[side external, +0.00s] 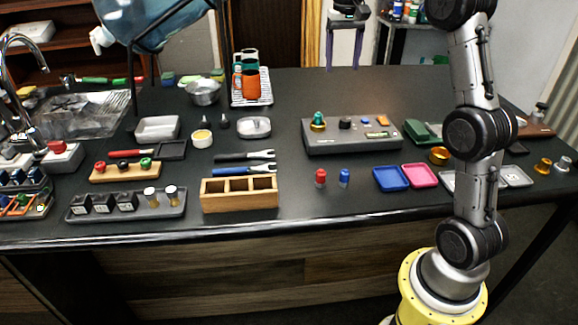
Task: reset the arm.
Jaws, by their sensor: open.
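My gripper (344,50) shows at the top of the side external view, raised well above the far edge of the dark table (290,90). Its two fingers point down and stand apart, with nothing between them. My arm rises from a yellow base at the right front. The top of the arm and part of the gripper's mount are cut off by the frame.
A grey fixture (352,135) with knobs stands below my gripper. A wooden three-slot box (240,195), a blue tray (390,179) and a pink tray (420,175) lie near the front edge. A large bottle (160,25) stands high at left. Open air surrounds the gripper.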

